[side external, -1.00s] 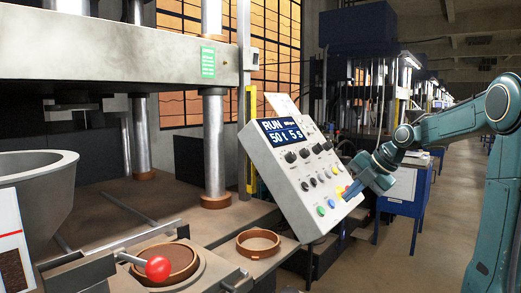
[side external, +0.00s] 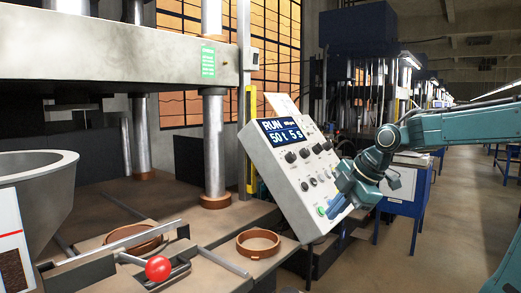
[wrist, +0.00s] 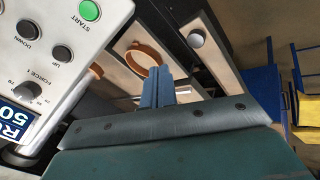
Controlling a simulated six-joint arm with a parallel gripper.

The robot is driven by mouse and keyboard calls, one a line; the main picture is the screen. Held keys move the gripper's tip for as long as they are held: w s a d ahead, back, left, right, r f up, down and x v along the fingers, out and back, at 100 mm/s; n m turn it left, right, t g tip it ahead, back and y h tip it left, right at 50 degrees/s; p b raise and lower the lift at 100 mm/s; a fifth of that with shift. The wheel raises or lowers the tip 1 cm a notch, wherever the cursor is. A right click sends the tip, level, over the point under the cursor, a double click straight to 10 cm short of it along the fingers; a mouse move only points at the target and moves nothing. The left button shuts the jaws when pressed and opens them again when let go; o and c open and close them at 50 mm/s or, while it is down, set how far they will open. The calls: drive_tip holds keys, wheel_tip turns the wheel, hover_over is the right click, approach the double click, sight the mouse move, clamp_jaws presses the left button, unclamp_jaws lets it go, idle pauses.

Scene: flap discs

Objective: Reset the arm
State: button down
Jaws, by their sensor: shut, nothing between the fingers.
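My gripper (side external: 334,208) is in front of the lower right part of the tilted control panel (side external: 285,185) in the side view. Its fingers are shut and hold nothing. The fingertips are close to the green button (side external: 321,211); I cannot tell from this view whether they touch. In the wrist view my shut blue fingers (wrist: 157,88) point past the panel, and the green START button (wrist: 89,11) shows uncovered at upper left, apart from them. The panel display reads RUN, 50 t, 5 s.
A brown ring (side external: 258,243) lies on the bench below the panel. Another brown ring (side external: 130,246) sits left, partly behind a metal bar. A red ball knob (side external: 158,268) stands in front. The grey press column (side external: 213,145) and large bowl (side external: 40,190) are left.

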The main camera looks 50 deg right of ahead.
drive_tip(key=s+a+f+m+g, duration=0.1)
drive_tip(key=s+a+f+m, duration=0.3)
drive_tip(key=s+a+m, duration=0.8)
drive_tip(key=shift+w+f, duration=0.1)
idle(6.7)
